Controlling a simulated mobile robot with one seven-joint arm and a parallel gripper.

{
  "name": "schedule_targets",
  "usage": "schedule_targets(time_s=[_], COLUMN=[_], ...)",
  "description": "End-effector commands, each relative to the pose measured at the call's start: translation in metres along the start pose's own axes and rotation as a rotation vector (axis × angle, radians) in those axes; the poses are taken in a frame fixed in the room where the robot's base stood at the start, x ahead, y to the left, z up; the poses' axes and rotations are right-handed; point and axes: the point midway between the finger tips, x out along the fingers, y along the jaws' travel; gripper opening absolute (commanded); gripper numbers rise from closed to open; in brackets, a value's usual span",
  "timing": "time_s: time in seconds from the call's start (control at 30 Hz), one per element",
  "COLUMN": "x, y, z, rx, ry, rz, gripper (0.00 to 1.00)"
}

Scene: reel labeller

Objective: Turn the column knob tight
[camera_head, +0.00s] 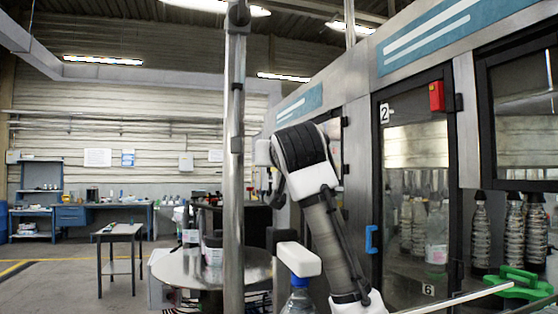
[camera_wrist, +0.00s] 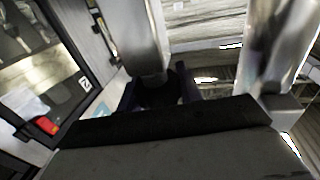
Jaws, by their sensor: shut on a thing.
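In the wrist view my gripper (camera_wrist: 158,95) has its two dark fingers on either side of a small dark thing, which I take to be the column knob (camera_wrist: 159,84). The gripper is shut on it. A wide metal piece (camera_wrist: 140,38) rises right behind the knob. The knob is dark and mostly covered, so its turn angle cannot be read. In the head view the bright metal column (camera_head: 234,200) stands upright with dark clamp pieces on it. My arm bends over to the right of it, and my fingertips cannot be made out there.
A round metal table (camera_head: 180,268) with containers stands behind the column. A clear bottle (camera_head: 299,300) is at the bottom. On the right is a machine cabinet with glass doors (camera_head: 420,200), a blue handle (camera_head: 371,239) and a red box (camera_head: 436,96). A small table (camera_head: 118,230) stands left on open floor.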

Motion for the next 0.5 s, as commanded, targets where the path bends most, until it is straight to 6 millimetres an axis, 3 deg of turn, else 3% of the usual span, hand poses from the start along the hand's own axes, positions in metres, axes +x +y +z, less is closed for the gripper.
schedule_targets(time_s=[0.5], x=[-0.0017], y=[0.0053], z=[-0.0008], rx=[-0.001], ry=[0.001], rz=[0.419], gripper=[0.13])
